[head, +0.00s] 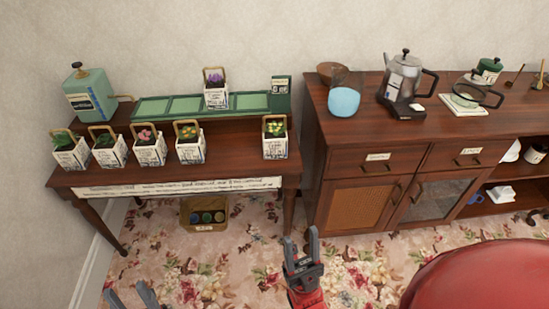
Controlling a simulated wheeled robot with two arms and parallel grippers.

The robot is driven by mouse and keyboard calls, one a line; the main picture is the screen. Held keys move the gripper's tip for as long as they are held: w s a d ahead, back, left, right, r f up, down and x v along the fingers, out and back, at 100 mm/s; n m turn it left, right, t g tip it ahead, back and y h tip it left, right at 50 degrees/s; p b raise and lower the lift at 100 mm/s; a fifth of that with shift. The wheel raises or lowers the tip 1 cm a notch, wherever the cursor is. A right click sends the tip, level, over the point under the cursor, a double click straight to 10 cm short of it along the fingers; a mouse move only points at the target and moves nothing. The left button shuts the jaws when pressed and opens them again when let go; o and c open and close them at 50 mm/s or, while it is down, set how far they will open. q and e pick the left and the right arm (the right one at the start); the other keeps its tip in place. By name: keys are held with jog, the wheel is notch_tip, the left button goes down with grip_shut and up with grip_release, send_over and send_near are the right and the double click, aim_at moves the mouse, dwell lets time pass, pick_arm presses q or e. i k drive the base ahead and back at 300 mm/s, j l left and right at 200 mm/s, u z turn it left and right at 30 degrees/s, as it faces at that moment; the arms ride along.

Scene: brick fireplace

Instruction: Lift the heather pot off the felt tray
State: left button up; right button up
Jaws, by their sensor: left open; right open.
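The heather pot, a white printed pot with purple flowers and a looped handle (215,97), stands upright on the green felt tray (172,107). The tray lies on the raised back shelf of the wooden plant table (235,135) and has several green sections. My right gripper (302,254) is open and empty, in front of the table's right end and well apart from the pot. My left gripper (131,297) is open at the bottom edge, partly cut off by the frame, with nothing seen between its fingers.
Several similar pots line the table's front, including a yellow-flowered one (275,138) at right. A green watering can (90,95) stands at back left. A wooden cabinet (345,165) adjoins on the right. A red rounded surface (485,280) fills the lower right.

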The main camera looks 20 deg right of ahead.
aim_at(216, 94)
jog(key=i+j, duration=0.95)
jog(key=i+z, duration=0.05)
jog(key=i, duration=0.05)
